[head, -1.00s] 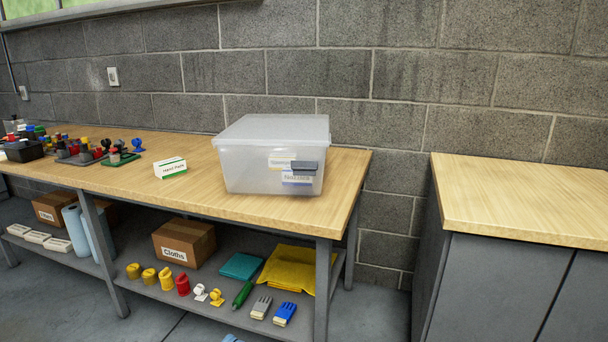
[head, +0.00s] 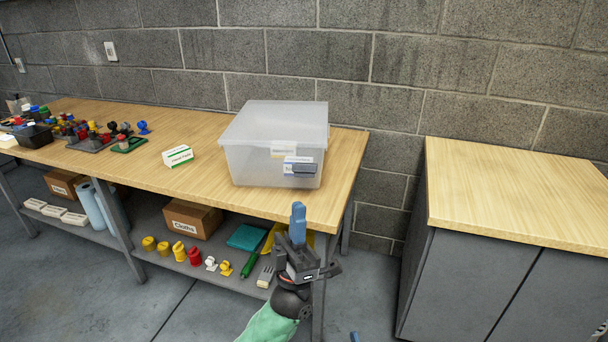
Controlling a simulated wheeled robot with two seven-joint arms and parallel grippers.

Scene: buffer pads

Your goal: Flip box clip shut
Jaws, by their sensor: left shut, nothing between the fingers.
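A clear plastic box (head: 245,165) with a frosted lid stands near the right end of the wooden workbench. A dark grey clip (head: 304,170) sits on its front wall, toward the right, partly over a blue-and-white label. Whether the clip is fastened is too small to tell. My left gripper (head: 298,208) is in front of the bench edge, below and apart from the box. Its blue fingers point up, shut together and empty. A small blue tip (head: 354,337) at the bottom edge looks like part of my right gripper; the rest is out of view.
A small green-and-white carton (head: 178,156) stands left of the box. Several coloured parts and a black bin (head: 34,136) fill the bench's left side. The shelf below holds a Cloths carton (head: 193,218) and tools. A wood-topped cabinet (head: 520,195) stands right, across a gap.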

